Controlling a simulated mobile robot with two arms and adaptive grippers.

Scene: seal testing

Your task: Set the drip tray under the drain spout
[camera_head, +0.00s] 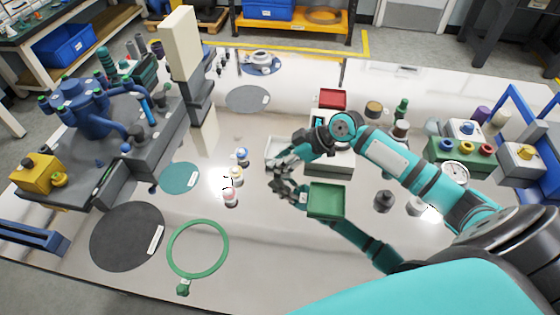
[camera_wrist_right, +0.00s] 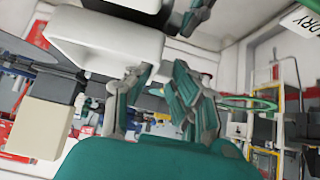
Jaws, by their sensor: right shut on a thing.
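A white, shallow, open tray (camera_head: 279,146), which I take as the drip tray, is at the middle of the table in the head view. My right gripper (camera_head: 283,163) is shut on it at its near side. The tray also shows large at the upper left of the right wrist view (camera_wrist_right: 95,42). The shiny table mirrors the gripper and arm, so the tray's exact height is hard to tell. The blue apparatus (camera_head: 92,108) with pipes stands on a grey bench unit at the left; I cannot tell which part is the drain spout. My left gripper is not in view.
Three small bottles (camera_head: 231,197) stand left of my gripper. A teal disc (camera_head: 180,178), a dark round mat (camera_head: 127,236) and a green ring (camera_head: 198,248) lie farther left. A tall cream post (camera_head: 182,42) rises behind. A green bin (camera_head: 326,201) is close on the right.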

